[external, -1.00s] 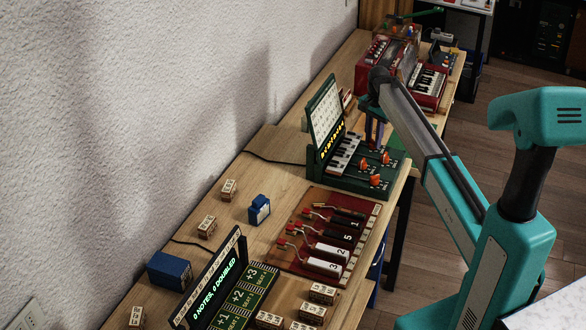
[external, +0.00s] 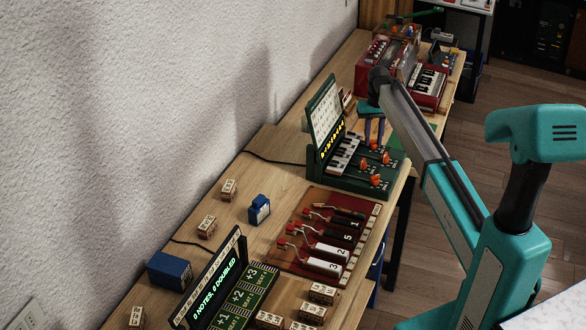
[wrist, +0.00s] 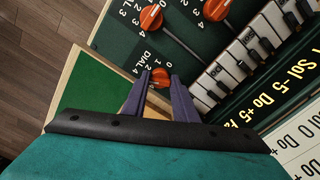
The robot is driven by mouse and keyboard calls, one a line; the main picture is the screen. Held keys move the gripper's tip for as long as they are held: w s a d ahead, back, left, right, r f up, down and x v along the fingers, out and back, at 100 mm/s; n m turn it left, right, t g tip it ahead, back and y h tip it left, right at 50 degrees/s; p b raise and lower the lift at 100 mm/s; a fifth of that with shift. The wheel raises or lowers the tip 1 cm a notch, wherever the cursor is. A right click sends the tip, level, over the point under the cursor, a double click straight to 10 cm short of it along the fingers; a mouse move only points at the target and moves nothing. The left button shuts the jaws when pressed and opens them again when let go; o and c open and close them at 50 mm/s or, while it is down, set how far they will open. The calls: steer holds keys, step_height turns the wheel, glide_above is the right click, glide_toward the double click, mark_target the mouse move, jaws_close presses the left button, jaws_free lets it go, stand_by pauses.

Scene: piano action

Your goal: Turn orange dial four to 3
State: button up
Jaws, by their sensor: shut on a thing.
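The green keyboard unit (external: 357,170) stands on the bench with several orange dials on its panel. In the wrist view, the orange dial (wrist: 160,77) at the panel's end, beside a "DIAL" label, sits between the blue fingertips of my gripper (wrist: 160,80). My gripper is shut on this dial. Its number marks are partly covered by the fingers, and its setting cannot be read. Two other orange dials, one in the middle (wrist: 151,17) and one farther right (wrist: 216,9), are clear of the fingers. In the external view my gripper (external: 373,136) is over the unit's far end.
Piano keys (wrist: 245,54) and a lettered display panel (wrist: 275,95) lie right of the dials. A red board with levers (external: 325,235) stands nearer the camera, and a red keyboard unit (external: 428,88) stands beyond. A wooden floor lies beside the bench.

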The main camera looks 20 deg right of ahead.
steer(key=shift+n, duration=1.5)
steer(key=o, duration=1.1)
steer(key=shift+r, duration=0.15)
steer(key=shift+r+b, duration=0.3)
steer(key=shift+r, duration=6.5)
